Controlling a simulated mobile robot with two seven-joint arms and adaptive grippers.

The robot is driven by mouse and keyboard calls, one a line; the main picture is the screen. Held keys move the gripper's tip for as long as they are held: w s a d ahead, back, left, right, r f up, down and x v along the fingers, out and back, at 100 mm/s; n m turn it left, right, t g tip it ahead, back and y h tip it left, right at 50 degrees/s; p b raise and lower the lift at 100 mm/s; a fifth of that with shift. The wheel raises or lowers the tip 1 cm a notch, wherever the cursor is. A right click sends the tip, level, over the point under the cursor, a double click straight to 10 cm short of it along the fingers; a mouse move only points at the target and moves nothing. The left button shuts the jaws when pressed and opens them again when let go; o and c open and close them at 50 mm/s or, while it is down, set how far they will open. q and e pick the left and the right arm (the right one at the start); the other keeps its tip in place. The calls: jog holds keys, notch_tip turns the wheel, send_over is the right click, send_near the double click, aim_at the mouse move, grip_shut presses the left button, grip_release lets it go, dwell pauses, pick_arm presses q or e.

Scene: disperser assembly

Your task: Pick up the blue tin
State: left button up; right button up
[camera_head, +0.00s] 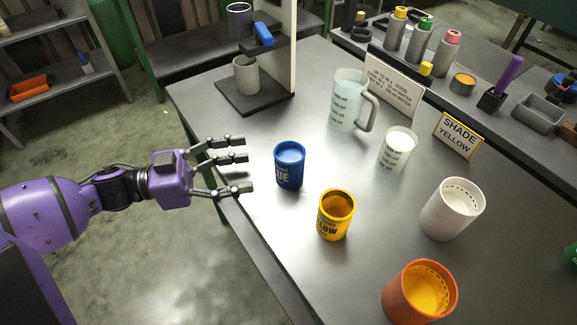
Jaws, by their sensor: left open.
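The blue tin (290,170) stands upright on the grey metal table (268,248), near its left edge. Its top is open and shows a light blue content. My left gripper (246,172) comes in from the left over the table edge. Its fingers are spread open and empty, pointing at the tin, with a small gap between the fingertips and the tin. My right gripper is not in view.
A yellow tin (334,220) stands close in front of the blue tin. A measuring jug (348,102), a clear beaker (396,150), a white cup (450,212) and an orange pot (408,300) stand to the right. A disperser stand (228,96) is behind.

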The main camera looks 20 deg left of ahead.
aim_at(277, 179)
pick_arm(q)
notch_tip(277, 179, down, 2)
jog(key=shift+f, duration=0.1)
jog(key=shift+x, duration=1.05)
jog(key=shift+w+d, duration=0.35)
jog(key=shift+d, duration=0.15)
jog(key=x, duration=0.3)
jog(key=shift+w+d, duration=0.35)
jog(key=shift+d, duration=0.15)
jog(key=c, duration=1.4)
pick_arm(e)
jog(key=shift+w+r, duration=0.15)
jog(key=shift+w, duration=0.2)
